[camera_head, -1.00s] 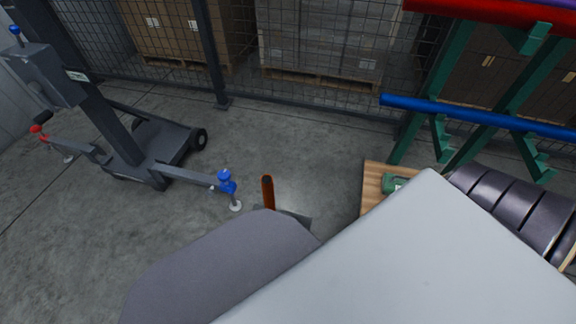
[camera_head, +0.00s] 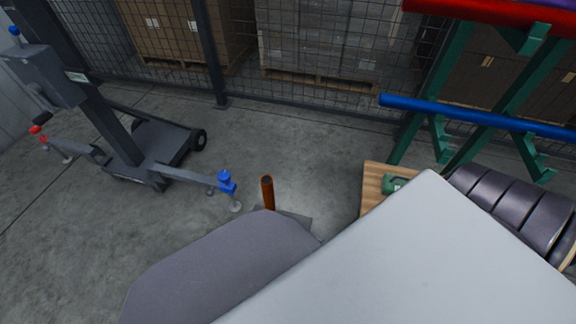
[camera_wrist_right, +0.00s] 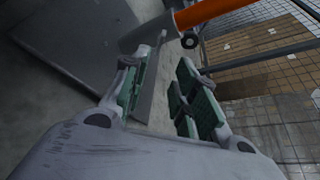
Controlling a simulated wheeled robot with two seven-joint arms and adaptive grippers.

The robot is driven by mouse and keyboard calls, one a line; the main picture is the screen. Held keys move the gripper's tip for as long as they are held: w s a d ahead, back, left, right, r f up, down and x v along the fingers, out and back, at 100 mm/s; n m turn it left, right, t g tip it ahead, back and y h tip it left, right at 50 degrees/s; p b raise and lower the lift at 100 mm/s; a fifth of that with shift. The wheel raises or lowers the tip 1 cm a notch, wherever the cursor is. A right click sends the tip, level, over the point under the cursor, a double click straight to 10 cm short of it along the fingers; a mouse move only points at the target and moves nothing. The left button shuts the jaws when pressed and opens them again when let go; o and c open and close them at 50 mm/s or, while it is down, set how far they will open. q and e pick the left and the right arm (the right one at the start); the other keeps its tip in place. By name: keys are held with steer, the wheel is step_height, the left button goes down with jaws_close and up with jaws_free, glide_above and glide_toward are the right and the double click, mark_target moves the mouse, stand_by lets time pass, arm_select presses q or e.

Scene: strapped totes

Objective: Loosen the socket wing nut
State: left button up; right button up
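An orange post (camera_head: 267,193) stands upright on a dark floor plate (camera_head: 297,217) in the head view, its lower part partly hidden by my own body. In the right wrist view the orange post (camera_wrist_right: 205,11) runs into a grey socket (camera_wrist_right: 150,33) just beyond the fingertips. I cannot clearly make out a wing nut. My right gripper (camera_wrist_right: 158,72) is open, its two green-padded fingers apart near the socket. A thin grey piece shows beside the left finger; I cannot tell whether it touches. My left gripper is not in view.
A dark wheeled lift (camera_head: 128,150) with a blue-knobbed arm (camera_head: 226,182) stands at left. A mesh fence (camera_head: 300,95) runs behind, with boxes on pallets beyond. A green rack (camera_head: 470,95) and a wooden top (camera_head: 374,183) with a green object (camera_head: 393,184) are at right.

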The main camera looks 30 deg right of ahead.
mark_target(283, 233)
steer(key=shift+w, duration=0.1)
arm_select(q)
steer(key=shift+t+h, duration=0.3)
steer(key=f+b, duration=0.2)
steer(key=b, duration=0.1)
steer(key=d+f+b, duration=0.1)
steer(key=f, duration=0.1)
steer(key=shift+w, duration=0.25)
arm_select(e)
steer(key=x, duration=1.3)
steer(key=shift+w+a, duration=0.15)
steer(key=shift+w, duration=0.05)
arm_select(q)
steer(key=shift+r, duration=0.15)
arm_select(e)
steer(key=shift+f, duration=0.1)
jaws_close()
